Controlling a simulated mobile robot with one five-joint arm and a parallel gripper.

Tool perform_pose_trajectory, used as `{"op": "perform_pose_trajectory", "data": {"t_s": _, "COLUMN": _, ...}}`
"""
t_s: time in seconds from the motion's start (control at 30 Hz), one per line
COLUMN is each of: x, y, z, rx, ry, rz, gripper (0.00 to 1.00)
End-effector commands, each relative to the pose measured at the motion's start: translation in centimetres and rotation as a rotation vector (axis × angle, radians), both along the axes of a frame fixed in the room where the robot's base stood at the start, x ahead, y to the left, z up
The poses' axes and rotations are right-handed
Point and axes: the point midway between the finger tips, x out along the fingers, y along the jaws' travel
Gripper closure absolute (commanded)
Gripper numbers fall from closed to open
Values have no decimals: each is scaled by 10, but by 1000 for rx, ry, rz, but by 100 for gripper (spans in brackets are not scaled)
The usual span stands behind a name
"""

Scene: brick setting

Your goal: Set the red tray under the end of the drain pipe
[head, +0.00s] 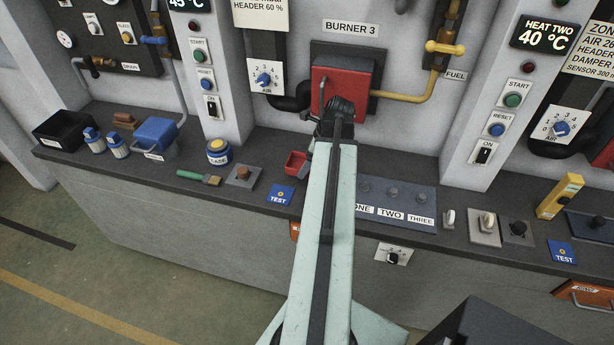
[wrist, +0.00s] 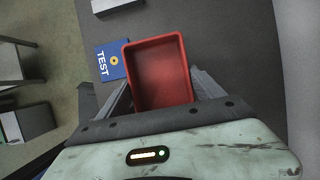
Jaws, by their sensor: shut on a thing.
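The small red tray (head: 296,163) shows in the head view just left of my arm, at the middle of the counter; I cannot tell whether it touches the counter. In the wrist view the open, empty tray (wrist: 160,72) sits between the two fingers of my gripper (wrist: 163,93), which is shut on it. The arm hides part of the tray in the head view. The grey drain pipe (head: 174,78) comes down the wall at the left, by the DRAIN label.
A black bin (head: 64,129), blue-and-white jars (head: 117,146), a grease tin (head: 218,151), a green-handled brush (head: 198,177) and a brown-knobbed plate (head: 242,175) stand left of the tray. A blue TEST card (head: 280,195) lies close by. The burner box (head: 342,90) is behind my gripper.

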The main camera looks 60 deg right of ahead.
Motion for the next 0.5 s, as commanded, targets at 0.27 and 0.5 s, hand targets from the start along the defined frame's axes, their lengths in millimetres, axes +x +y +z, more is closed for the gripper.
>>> {"op": "perform_pose_trajectory", "data": {"t_s": 0.27, "x": 0, "y": 0, "z": -20, "rx": 0, "ry": -1, "rz": 1, "gripper": 92}}
{"op": "perform_pose_trajectory", "data": {"t_s": 0.5, "x": 0, "y": 0, "z": -51, "rx": 0, "ry": -1, "rz": 1, "gripper": 92}}
